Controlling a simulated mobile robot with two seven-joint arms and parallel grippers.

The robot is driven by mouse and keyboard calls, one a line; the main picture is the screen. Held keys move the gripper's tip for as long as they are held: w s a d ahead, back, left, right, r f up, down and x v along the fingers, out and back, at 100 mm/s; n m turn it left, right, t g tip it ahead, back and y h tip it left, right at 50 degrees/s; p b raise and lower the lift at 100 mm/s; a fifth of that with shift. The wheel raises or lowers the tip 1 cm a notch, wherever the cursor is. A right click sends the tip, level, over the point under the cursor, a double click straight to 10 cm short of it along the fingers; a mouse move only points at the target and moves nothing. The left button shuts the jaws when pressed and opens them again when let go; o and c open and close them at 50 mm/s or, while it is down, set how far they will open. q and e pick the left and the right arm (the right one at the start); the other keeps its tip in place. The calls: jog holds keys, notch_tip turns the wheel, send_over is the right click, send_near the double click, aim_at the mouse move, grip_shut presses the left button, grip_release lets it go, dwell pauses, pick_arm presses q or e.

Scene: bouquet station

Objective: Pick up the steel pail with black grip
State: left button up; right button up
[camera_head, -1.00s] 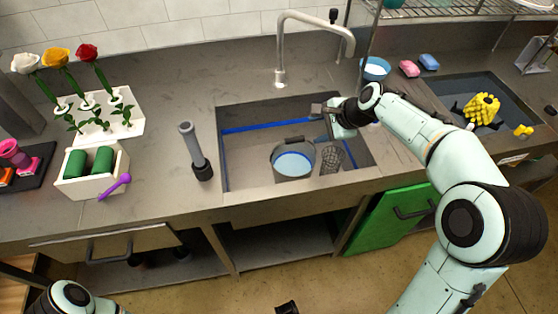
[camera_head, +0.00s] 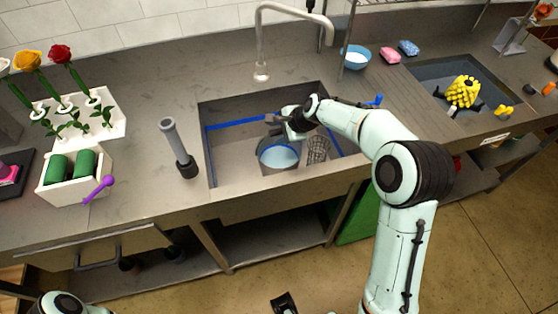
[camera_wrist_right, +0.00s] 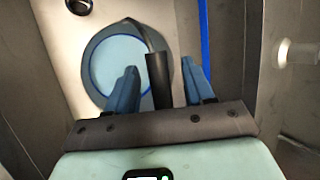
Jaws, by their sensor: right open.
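The steel pail (camera_head: 267,165) stands in the left sink basin, with a pale blue surface inside it. In the right wrist view the pail (camera_wrist_right: 93,52) is seen from above. Its black grip (camera_wrist_right: 158,82) stands up on a curved handle between my two blue fingertips. My right gripper (camera_head: 273,122) is open, reaching down into the sink over the pail's back edge. In the wrist view the right gripper (camera_wrist_right: 161,78) has a finger on each side of the grip, with a gap on the right side.
The sink (camera_head: 228,172) walls surround the pail. A wire mesh cup (camera_head: 318,150) stands close on its right. The faucet (camera_head: 262,45) rises behind. A grey cylinder (camera_head: 175,143) stands left of the sink, and a blue bowl (camera_head: 356,57) behind right.

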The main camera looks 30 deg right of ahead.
jog(key=shift+f, duration=0.1)
grip_shut()
dwell(1.3)
jog(key=shift+w+r, duration=0.15)
jog(key=shift+r, duration=0.1)
